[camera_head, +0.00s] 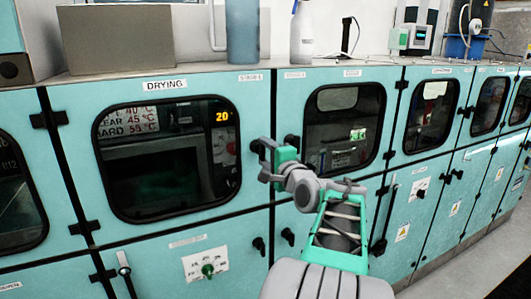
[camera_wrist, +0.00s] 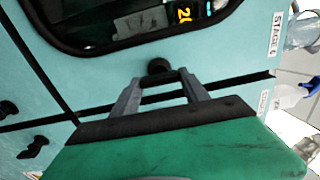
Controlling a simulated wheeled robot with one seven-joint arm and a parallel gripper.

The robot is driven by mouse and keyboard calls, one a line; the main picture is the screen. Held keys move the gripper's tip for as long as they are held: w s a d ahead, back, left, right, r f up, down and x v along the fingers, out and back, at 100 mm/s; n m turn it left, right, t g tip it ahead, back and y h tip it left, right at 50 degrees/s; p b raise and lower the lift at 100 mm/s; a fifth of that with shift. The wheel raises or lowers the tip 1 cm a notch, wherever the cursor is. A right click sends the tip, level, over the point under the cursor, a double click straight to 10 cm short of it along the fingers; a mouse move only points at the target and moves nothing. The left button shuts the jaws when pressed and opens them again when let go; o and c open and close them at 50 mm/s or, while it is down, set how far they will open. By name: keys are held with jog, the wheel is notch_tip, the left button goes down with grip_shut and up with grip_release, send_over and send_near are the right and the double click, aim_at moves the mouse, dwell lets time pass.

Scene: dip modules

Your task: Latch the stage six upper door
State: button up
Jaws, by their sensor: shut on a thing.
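The stage six upper door (camera_head: 75,125) is teal, with a dark window, a DRYING label and a STAGE 6 tag. It looks closed, flush with its frame. Its black latch knob (camera_wrist: 158,66) shows in the wrist view at the door edge, beside the seam. My gripper (camera_head: 265,150) is at that edge in the head view and largely hides the latch there. In the wrist view its two grey fingers (camera_wrist: 160,76) stand either side of the latch, shut on it. The latch's exact angle is hidden.
Another black latch (camera_head: 291,140) sits just across the seam on the neighbouring door (camera_head: 345,170). Lower latches (camera_head: 258,244) and a green knob panel (camera_head: 207,268) lie below. Bottles (camera_head: 302,35) and a box (camera_head: 118,38) stand on top of the cabinets.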

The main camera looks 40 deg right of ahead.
jog(key=o, duration=1.4)
jog(key=shift+s, duration=0.1)
jog(key=b+v, duration=0.2)
jog(key=v, duration=0.5)
jog(key=shift+s+a, duration=0.15)
jog(key=shift+s, duration=0.15)
